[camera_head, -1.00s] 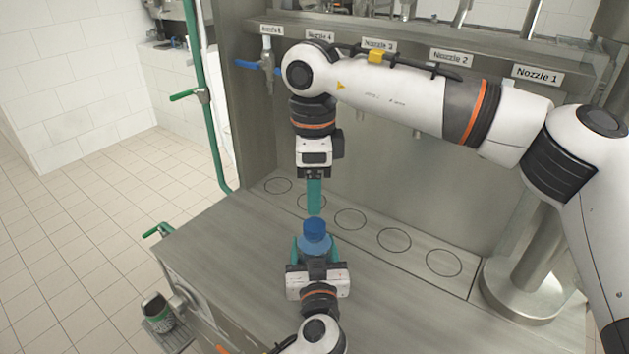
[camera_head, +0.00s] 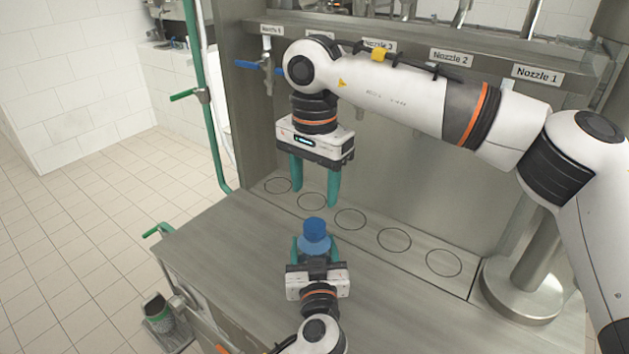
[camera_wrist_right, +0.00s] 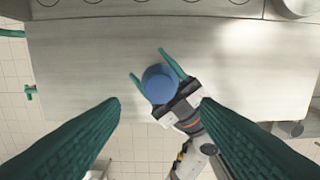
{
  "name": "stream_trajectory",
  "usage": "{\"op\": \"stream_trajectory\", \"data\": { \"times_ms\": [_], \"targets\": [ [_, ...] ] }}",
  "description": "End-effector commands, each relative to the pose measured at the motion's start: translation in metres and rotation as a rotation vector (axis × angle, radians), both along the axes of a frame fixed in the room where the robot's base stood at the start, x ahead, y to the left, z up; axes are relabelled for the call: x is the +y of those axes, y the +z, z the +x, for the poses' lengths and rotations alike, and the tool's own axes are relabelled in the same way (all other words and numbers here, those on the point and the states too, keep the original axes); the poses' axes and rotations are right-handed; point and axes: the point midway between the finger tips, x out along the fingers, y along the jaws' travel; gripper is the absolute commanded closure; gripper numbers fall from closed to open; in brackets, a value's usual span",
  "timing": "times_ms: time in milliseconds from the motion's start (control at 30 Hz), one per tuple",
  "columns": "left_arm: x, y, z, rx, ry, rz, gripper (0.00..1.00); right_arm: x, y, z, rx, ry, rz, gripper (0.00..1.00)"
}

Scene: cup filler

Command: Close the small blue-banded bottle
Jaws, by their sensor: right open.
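The small blue-banded bottle (camera_head: 316,245) stands upright over the counter, with a blue cap (camera_head: 314,227) on its top. I cannot tell how tight the cap sits. In the right wrist view the round blue cap (camera_wrist_right: 160,84) hides the bottle below it. My left gripper (camera_head: 315,250) comes from the front, with its green fingers on both sides of the bottle, shut on it below the cap. My right gripper (camera_head: 315,195) points down with its green fingers wide apart and empty, above and behind the bottle. In its wrist view the cap lies between the fingertips.
The steel counter (camera_head: 230,250) is bare around the bottle, with several marked circles (camera_head: 350,219) along its back under the labelled nozzles. A steel column (camera_head: 535,250) stands at the right. A dark container with a green band (camera_head: 158,311) sits low at the left front.

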Motion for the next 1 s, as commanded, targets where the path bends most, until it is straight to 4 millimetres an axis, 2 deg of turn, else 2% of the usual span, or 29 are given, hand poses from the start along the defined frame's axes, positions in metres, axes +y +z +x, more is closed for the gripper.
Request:
{"op": "stream_trajectory", "data": {
  "times_ms": [500, 700, 967, 1000],
  "targets": [
    [0.0, 0.001, 0.0, -0.003, 0.0, -0.001, 1.0, 0.0, -0.068, 0.0, 0.003, -0.002, 0.0, 0.44],
    [0.0, 0.001, 0.0, -0.002, 0.0, -0.001, 1.0, 0.0, -0.078, 0.0, 0.0, -0.002, 0.0, 0.44],
    [0.0, 0.001, 0.0, -0.002, 0.0, -0.001, 1.0, 0.0, -0.079, 0.0, 0.0, -0.002, 0.0, 0.44],
    [0.0, 0.001, 0.0, -0.002, 0.0, -0.001, 1.0, 0.0, -0.079, 0.0, 0.0, -0.002, 0.0, 0.5]
  ]
}}
